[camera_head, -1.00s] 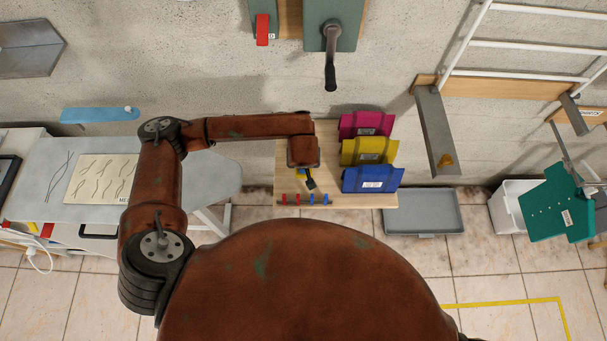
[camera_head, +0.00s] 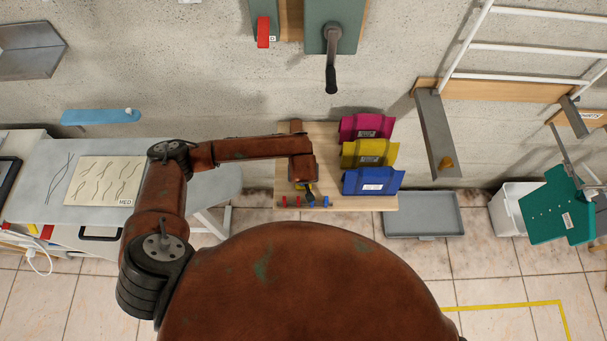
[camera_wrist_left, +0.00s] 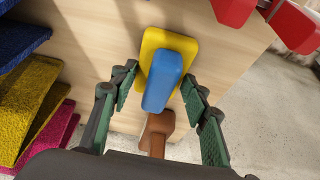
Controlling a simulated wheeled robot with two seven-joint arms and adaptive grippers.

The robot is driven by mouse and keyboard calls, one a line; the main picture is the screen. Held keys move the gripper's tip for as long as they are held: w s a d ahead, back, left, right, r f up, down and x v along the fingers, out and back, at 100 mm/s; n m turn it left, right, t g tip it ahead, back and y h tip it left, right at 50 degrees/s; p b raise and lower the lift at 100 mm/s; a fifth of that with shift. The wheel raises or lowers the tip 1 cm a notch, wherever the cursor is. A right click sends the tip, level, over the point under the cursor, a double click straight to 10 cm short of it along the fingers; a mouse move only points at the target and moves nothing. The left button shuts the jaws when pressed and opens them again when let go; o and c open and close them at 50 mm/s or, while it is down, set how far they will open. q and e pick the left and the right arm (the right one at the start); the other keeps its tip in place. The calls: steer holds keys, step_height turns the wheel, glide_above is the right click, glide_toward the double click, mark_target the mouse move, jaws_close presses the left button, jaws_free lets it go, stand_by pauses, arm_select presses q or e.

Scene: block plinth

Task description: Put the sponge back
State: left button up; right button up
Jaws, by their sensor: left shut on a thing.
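The sponge shows in the left wrist view as a yellow pad (camera_wrist_left: 181,44) with a blue block-like back (camera_wrist_left: 163,83). In the head view my left gripper (camera_head: 309,194) is above the front part of a wooden board (camera_head: 350,202), and only a bit of yellow shows under my wrist. I cannot tell whether the sponge touches the board. A brown knobbed piece shows below the blue back in the wrist view. My right gripper is not in view.
A grey tray (camera_head: 424,214) lies to the right. A grey table (camera_head: 60,190) stands at left.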

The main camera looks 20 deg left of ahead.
arm_select(q)
steer(key=o, duration=1.3)
steer(key=shift+r+p, duration=0.3)
steer(key=v, duration=1.1)
steer(key=shift+s+r, duration=0.2)
steer(key=shift+r, duration=0.1)
